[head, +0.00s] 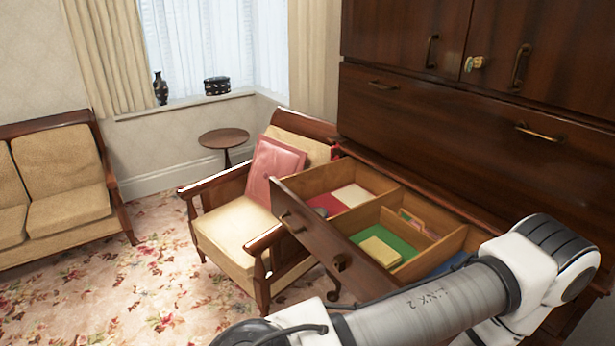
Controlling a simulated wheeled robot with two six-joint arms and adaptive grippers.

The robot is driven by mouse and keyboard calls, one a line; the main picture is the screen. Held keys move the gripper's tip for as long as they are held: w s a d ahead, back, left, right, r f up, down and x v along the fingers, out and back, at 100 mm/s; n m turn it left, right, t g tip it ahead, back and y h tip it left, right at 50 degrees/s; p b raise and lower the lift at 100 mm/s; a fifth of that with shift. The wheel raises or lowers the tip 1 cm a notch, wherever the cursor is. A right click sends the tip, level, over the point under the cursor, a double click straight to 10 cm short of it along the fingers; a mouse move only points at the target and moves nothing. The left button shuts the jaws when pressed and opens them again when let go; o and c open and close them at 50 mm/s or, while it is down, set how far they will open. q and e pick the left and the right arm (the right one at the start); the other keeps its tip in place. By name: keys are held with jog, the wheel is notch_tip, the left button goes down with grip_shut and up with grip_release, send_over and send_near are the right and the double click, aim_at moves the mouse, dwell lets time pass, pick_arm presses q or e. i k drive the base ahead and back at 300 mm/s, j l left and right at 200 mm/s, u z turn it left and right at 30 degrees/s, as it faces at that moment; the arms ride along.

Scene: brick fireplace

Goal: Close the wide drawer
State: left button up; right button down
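The wide drawer (312,229) is pulled out of the dark wooden cabinet (432,100) on the right. Wooden dividers split it into compartments, with red, white, green and yellow flat items inside and something blue near the right end. A dark handle (341,263) shows on its front panel. My own arm crosses the lower right of the head view and hides the drawer's right end. Neither of my grippers is in view, so I cannot see where they are relative to the drawer.
An armchair (231,229) with a pink cushion (274,169) stands close by the drawer's left end. A small round table (223,139) is behind it. A sofa (61,191) is at the left. Floral carpet (150,290) lies clear between them.

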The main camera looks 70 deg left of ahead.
aim_at(336, 240)
jog(key=j+u, duration=0.4)
jog(key=j, duration=0.2)
jog(key=j+u, duration=0.35)
jog(key=j, duration=0.3)
jog(key=i+j+u, duration=0.15)
jog(key=j+u, duration=0.25)
jog(key=j, duration=0.15)
jog(key=k+j, duration=0.2)
jog(key=k, duration=0.15)
